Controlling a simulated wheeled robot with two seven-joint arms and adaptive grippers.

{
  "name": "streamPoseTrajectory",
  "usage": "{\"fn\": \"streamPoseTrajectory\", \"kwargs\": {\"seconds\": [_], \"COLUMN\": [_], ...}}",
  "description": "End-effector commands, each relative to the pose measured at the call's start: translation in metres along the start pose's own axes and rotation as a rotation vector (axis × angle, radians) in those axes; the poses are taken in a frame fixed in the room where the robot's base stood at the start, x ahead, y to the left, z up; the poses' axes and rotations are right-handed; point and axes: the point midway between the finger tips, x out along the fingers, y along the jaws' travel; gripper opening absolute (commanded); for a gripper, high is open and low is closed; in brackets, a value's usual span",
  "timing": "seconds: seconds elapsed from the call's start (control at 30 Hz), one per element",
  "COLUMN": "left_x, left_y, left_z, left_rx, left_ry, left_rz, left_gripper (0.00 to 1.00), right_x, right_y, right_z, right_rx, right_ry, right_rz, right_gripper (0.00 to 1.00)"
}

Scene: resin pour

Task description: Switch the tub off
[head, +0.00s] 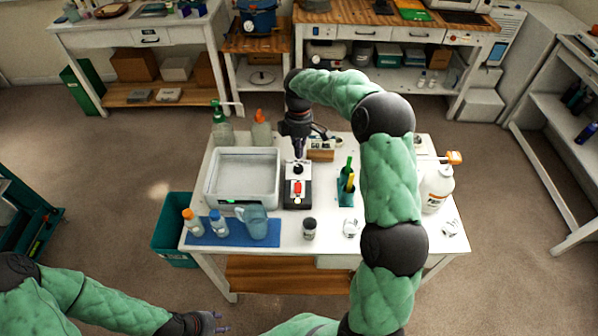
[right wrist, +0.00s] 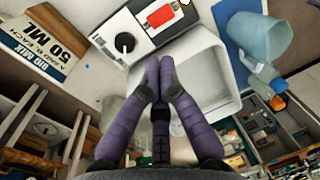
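The tub (head: 208,190) is a white rectangular basin at the left of the white table, with a small green light on its front. It also shows in the right wrist view (right wrist: 222,75). Beside it stands a white and black control box (head: 291,203) with a red switch (head: 297,188). In the right wrist view the red switch (right wrist: 160,15) and a black knob (right wrist: 124,42) show. My right gripper (head: 299,154) points down near the box's far end, fingertips together and empty, apart from the switch. My left gripper (head: 222,322) is low, off the table's front; its opening is unclear.
Two bottles (head: 192,222) and a pitcher (head: 254,222) stand on a blue mat at the front left. A teal holder (head: 346,190) and a dark jar (head: 310,229) stand right of the box. A sign block (head: 320,155) is behind. A large white jug (head: 437,188) stands far right.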

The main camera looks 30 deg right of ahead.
Motion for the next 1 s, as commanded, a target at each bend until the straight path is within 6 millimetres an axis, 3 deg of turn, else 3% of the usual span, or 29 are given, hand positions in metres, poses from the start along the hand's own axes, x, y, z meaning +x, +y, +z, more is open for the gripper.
{"fn": "streamPoseTrajectory", "kwargs": {"seconds": [0.47,1.0], "left_x": [0.002,0.021], "left_y": [-0.001,-0.008], "left_z": [0.001,0.000], "left_rx": [-0.001,-0.001], "left_ry": [-0.001,-0.001], "left_rz": [0.000,0.000], "left_gripper": [0.40,0.40], "right_x": [0.008,0.102], "right_y": [0.000,-0.001], "right_z": [0.000,0.000], "right_rx": [0.000,0.000], "right_ry": [-0.001,-0.001], "right_rz": [-0.002,-0.004], "right_gripper": [0.00,0.00]}}
